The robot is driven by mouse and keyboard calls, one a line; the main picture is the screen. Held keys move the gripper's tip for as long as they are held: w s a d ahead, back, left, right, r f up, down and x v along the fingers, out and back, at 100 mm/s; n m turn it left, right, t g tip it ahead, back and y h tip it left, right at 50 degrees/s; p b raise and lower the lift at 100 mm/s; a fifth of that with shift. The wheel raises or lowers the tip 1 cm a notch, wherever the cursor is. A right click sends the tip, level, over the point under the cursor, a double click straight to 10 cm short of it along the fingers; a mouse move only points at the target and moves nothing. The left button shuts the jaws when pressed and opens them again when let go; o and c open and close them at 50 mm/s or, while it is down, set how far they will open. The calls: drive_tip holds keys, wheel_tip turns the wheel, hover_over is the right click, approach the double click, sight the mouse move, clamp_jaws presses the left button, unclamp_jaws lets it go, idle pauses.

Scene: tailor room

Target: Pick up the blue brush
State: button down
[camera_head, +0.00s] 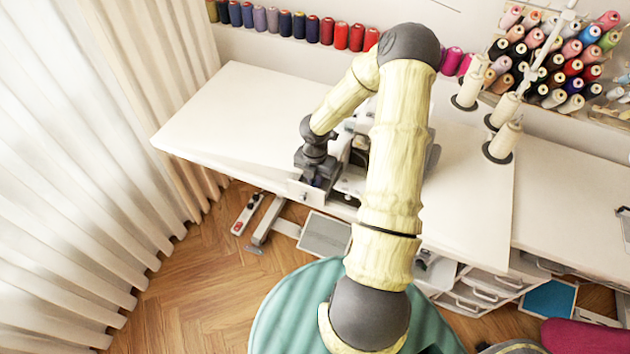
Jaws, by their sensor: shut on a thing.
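My gripper (316,177) is a dark grey tool at the end of my cream and grey arm. It points down over the white sewing table, near its front edge and beside the sewing machine (352,172). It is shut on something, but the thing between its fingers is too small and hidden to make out. I cannot pick out the blue brush anywhere; my arm hides part of the table and the machine.
The white tabletop (240,115) is clear on the left. Cream thread cones (503,140) stand at the right rear, with a rack of colourful spools (560,60) behind. A teal round seat (290,305) is in front, and a pale curtain (70,190) hangs at left.

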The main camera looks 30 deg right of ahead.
wheel_tip(320, 180, up, 10)
drive_tip(key=shift+f+p, duration=0.15)
drive_tip(key=shift+p, duration=0.25)
idle(0.4)
